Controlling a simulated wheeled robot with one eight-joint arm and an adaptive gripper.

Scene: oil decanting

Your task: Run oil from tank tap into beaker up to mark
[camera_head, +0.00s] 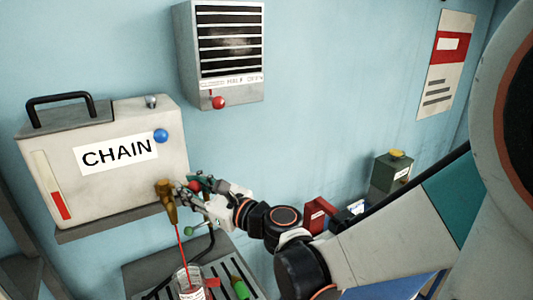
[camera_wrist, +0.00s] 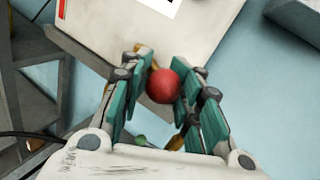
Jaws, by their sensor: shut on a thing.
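The white tank (camera_head: 110,185) labelled CHAIN sits on a wall shelf at the left, with a sight gauge (camera_head: 58,198) showing red low down. Its brass tap (camera_head: 167,200) is at the lower right front. A thin red stream of oil (camera_head: 183,248) runs from the tap into a clear beaker (camera_head: 190,284) below. The beaker's fill level and mark are too small to read. My gripper (camera_head: 205,188) is at the tap, shut on the red tap knob (camera_wrist: 163,86), which sits between the green finger pads in the wrist view.
A slotted metal drip tray (camera_head: 225,262) lies under the beaker, with a green object (camera_head: 240,287) on it. A louvred heater (camera_head: 222,50) with a red knob hangs above. A green can (camera_head: 391,173) and a red item (camera_head: 318,214) stand right.

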